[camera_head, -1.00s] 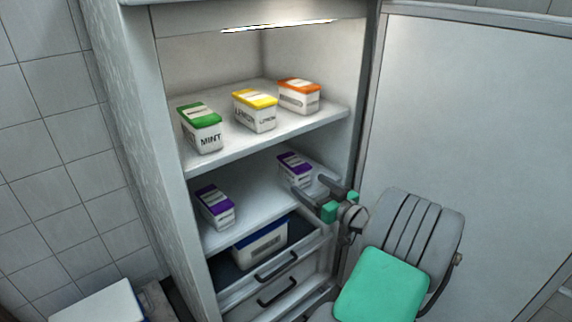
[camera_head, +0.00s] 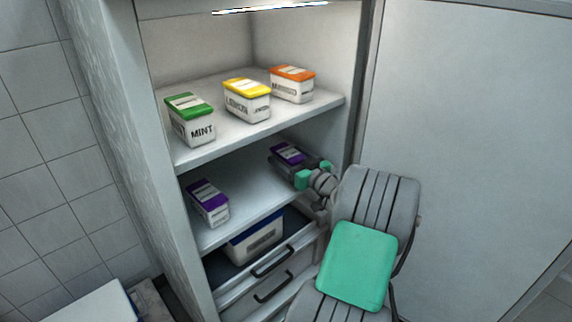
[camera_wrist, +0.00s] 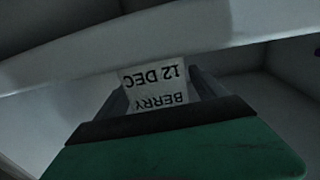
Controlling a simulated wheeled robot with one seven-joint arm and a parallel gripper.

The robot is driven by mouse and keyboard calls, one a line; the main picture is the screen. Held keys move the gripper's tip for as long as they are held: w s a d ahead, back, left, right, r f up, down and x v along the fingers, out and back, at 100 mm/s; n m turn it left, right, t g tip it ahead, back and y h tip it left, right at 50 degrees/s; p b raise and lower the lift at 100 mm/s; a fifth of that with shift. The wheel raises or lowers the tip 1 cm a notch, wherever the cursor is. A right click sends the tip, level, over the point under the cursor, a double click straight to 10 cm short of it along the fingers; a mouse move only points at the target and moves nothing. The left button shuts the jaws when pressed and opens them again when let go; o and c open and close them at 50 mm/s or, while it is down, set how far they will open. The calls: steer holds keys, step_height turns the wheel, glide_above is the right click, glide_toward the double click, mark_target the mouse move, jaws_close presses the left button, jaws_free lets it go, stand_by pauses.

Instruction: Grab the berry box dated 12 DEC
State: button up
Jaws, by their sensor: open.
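A purple-lidded box (camera_head: 287,152) stands at the back right of the lower shelf. In the wrist view its label (camera_wrist: 155,82) reads BERRY, 12 DEC, upside down. My gripper (camera_head: 294,164) is open at this box, with its fingers reaching along the box's two sides; I cannot tell whether they touch it. My fingers partly hide the box in the head view. In the wrist view the label shows between the fingers. Another purple-lidded box (camera_head: 208,203) stands at the front left of the same shelf; its print is too small to read.
The upper shelf (camera_head: 225,146) above my gripper holds a green MINT box (camera_head: 190,120), a yellow-lidded box (camera_head: 247,99) and an orange-lidded box (camera_head: 292,84). Below, an open drawer holds a blue-lidded box (camera_head: 256,242). The open door (camera_head: 470,120) stands to the right.

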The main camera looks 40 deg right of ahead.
steer(key=shift+c, duration=0.6)
jaws_close()
